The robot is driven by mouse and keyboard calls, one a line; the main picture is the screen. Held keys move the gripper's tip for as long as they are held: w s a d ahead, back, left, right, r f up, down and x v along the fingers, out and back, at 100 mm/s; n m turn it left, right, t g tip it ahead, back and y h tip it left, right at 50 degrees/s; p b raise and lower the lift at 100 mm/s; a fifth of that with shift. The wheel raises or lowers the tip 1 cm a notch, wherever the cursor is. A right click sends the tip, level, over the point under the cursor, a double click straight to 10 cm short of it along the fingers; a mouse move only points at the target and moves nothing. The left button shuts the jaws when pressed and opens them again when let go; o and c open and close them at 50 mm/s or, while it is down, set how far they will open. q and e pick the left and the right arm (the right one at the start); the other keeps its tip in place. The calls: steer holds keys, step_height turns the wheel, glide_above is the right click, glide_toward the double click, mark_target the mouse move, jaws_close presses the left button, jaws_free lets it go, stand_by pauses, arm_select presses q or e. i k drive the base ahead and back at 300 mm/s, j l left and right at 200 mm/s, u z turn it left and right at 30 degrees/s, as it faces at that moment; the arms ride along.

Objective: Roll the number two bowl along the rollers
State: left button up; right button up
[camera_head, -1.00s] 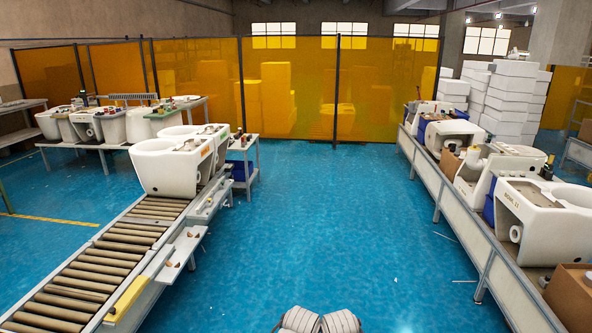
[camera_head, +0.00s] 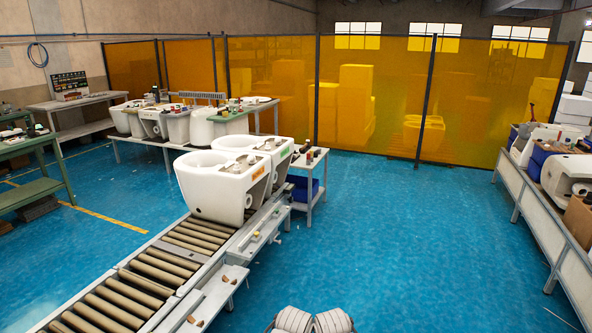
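Two white toilet bowls stand at the far end of the roller conveyor (camera_head: 141,287) on the left. The nearer bowl (camera_head: 212,189) has an orange label on its side. The farther bowl (camera_head: 283,158) stands just behind it, partly hidden, with a small green mark. I cannot read a number on either. Neither of my grippers is in view; only a grey ribbed part of my own body shows at the bottom edge.
More bowls (camera_head: 178,128) stand on a back bench. A tool table (camera_head: 308,160) is right of the conveyor's end. Green workbenches (camera_head: 35,189) stand at left. The blue floor (camera_head: 395,235) between the conveyors is open.

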mark_target(216, 186)
steer(key=i+z, duration=0.15)
steer(key=i, duration=0.3)
steer(key=i+j+z, duration=0.1)
steer(key=i, duration=0.3)
steer(key=i+j+z, duration=0.15)
steer(key=i, duration=0.25)
steer(key=i+j+z, duration=0.15)
steer(key=i+z, duration=0.2)
steer(key=i+j+z, duration=0.4)
steer(key=i+j+u, duration=0.1)
steer(key=i+j, duration=0.15)
steer(key=j, duration=0.15)
steer(key=i+j+u, duration=0.15)
steer(key=i+j, duration=0.1)
steer(key=j, duration=0.25)
steer(key=i+j+u, duration=0.1)
steer(key=j, duration=0.3)
